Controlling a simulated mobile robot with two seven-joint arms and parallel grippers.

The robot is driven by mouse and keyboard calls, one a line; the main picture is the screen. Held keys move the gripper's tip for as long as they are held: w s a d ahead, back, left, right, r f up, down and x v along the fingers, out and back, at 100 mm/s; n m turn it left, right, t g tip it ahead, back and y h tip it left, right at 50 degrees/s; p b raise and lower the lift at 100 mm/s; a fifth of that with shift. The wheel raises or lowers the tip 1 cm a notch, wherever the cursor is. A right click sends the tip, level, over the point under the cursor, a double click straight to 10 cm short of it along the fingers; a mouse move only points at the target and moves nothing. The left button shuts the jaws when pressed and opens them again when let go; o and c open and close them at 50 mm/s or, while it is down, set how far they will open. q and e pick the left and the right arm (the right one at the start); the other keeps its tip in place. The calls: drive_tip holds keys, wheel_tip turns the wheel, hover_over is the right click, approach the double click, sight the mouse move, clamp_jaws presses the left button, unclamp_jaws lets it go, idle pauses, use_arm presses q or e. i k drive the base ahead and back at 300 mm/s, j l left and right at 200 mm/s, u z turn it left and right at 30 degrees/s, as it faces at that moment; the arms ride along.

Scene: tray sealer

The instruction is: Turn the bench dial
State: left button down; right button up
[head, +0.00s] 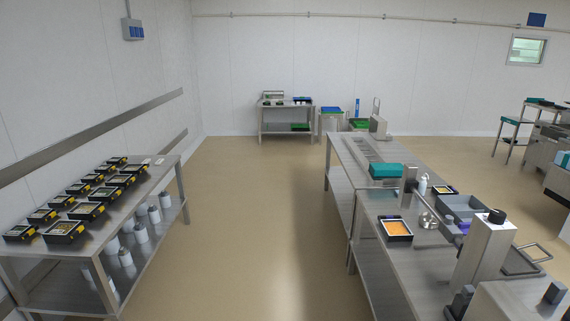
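A round black knob (496,216) sits on top of an upright grey metal housing (486,252) on the right bench (395,260). Another dark knob-like part (554,292) stands on the pale metal surface at the bottom right. A round silver disc (428,220) is on the bench beside a tray. I cannot tell from this view which of these is the bench dial, and no marking can be read on them. Neither of my grippers shows in the head view.
A tray with orange food (396,229) and a teal box (386,170) are on the right bench. The left table (150,180) holds several black trays, with white canisters on its lower shelf. A wide strip of tan floor (258,215) between them is clear.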

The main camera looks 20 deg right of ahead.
sight(496, 216)
drive_tip(key=i+z, duration=0.3)
drive_tip(key=z, duration=0.15)
drive_tip(key=i+j+z, duration=0.1)
drive_tip(key=i+z, duration=0.3)
drive_tip(key=i+j+z, duration=0.15)
drive_tip(key=z, duration=0.3)
